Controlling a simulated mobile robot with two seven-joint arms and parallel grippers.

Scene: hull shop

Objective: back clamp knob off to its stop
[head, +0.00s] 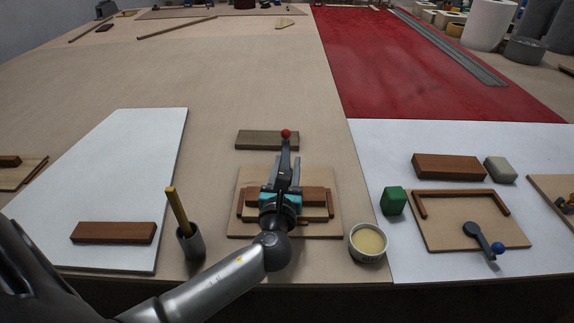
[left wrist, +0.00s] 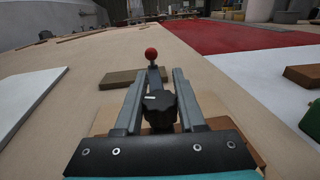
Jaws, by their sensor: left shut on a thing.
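The clamp knob (left wrist: 159,108) is a black lobed knob, seen in the left wrist view between the two fingers of my left gripper (left wrist: 157,98). The fingers are shut on it, one on each side. Behind it stands a clamp lever with a red ball end (left wrist: 151,54), which also shows in the head view (head: 286,133). In the head view my left gripper (head: 286,178) reaches over a wooden block (head: 317,197) on a light wooden board (head: 246,229). The gripper hides the knob there. The right gripper is not in view.
A grey-brown block (head: 255,140) lies behind the board. A dark cup (head: 190,243) with a brush stands left, and a tin of pale paste (head: 367,243) right. A green block (head: 394,201) and a second board with a blue-ended lever (head: 499,248) are further right. The white sheet (head: 120,180) is mostly bare.

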